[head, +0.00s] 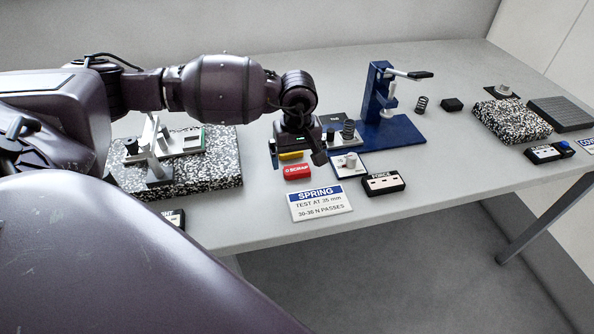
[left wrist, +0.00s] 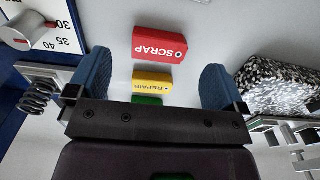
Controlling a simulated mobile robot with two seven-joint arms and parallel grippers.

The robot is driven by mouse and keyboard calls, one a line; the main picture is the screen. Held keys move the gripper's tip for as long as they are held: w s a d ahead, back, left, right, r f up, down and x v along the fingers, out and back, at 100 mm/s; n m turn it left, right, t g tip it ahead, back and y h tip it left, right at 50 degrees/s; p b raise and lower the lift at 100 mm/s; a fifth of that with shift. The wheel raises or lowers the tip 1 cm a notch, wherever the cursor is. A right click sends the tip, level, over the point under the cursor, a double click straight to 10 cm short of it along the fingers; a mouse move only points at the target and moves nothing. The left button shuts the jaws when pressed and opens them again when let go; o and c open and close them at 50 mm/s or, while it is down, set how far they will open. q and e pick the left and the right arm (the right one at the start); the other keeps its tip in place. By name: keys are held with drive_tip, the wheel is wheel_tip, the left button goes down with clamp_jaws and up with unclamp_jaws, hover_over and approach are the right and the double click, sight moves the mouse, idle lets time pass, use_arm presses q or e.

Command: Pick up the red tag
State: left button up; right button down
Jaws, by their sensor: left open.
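The red tag (head: 297,172), marked SCRAP, lies on the grey table in front of the yellow tag (head: 291,156). In the left wrist view the red tag (left wrist: 160,44) is beyond the open fingertips, with the yellow tag (left wrist: 152,82) between the fingers and a green tag (left wrist: 147,100) partly hidden by the gripper body. My left gripper (head: 296,157) is open and empty, pointing down over the row of tags. In the left wrist view its blue finger pads (left wrist: 157,76) stand either side of the row. My right gripper is not in view.
A SPRING sign (head: 320,203) lies in front of the red tag. A dial gauge (head: 347,164) and a FORCE box (head: 383,183) are close on the right. A blue press (head: 392,132) stands behind them. A speckled slab (head: 222,172) lies to the left.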

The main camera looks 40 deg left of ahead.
sight(297, 172)
use_arm(q)
wheel_tip(297, 172, down, 4)
drive_tip(key=shift+s+d+f, duration=0.1)
drive_tip(key=c, duration=1)
drive_tip(key=shift+r, duration=0.2)
